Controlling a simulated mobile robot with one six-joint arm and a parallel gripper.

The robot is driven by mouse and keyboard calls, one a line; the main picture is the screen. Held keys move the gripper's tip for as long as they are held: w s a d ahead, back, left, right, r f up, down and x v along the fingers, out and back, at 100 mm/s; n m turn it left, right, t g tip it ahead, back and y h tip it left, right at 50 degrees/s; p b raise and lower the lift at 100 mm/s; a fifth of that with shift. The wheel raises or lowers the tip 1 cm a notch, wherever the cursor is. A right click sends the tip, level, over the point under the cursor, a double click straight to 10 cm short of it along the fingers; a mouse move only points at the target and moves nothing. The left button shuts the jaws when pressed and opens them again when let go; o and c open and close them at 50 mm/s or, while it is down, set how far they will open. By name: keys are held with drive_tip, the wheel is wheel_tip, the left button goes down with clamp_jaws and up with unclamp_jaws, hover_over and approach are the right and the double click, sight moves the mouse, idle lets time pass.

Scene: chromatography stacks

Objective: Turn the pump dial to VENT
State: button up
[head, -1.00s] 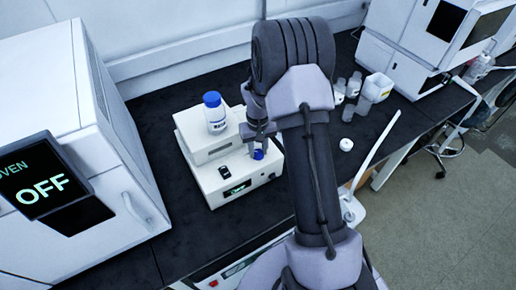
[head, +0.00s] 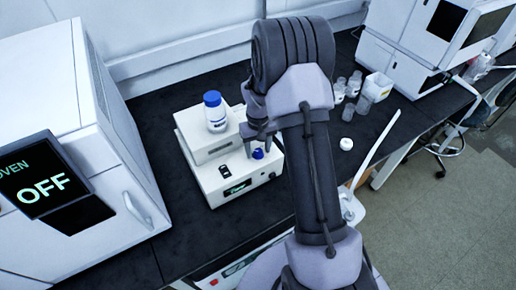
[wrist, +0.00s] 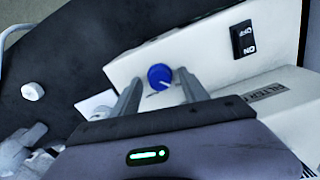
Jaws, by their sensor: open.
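The pump is a white box (head: 212,190) on the black bench, with a small lit display and a black rocker switch on its top. Its blue dial (head: 258,153) is at the right of that top. The dial also shows in the wrist view (wrist: 159,76), round and blue, on the white face. Position labels around it are not legible. My gripper (head: 259,140) is just above and behind the dial. In the wrist view my gripper (wrist: 157,88) is open, one finger on each side below the dial, with nothing between them clearly gripped.
A blue-capped bottle (head: 215,112) stands on the white box behind the pump. A white oven (head: 75,100) showing OFF is at the left. Bare bench lies in front of the oven.

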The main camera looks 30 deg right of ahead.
sight(258, 151)
wheel_tip(258, 151, up, 17)
drive_tip(key=p, duration=0.4)
drive_tip(key=shift+r, duration=0.2)
drive_tip(key=s+a+r+m+t+b, duration=0.25)
drive_tip(key=s+a+r+b, duration=0.5)
drive_tip(key=s+a, duration=0.45)
drive_tip(key=s+a+f+t+y+b, duration=0.1)
drive_tip(key=s+a, duration=0.2)
drive_tip(key=s, duration=0.3)
drive_tip(key=s+a+f+t+y+b, duration=0.1)
drive_tip(key=s+a+t+b, duration=0.1)
drive_tip(key=s, duration=0.3)
drive_tip(key=shift+s+a, duration=0.35)
drive_tip(key=shift+a, duration=0.05)
drive_tip(key=shift+c, duration=0.2)
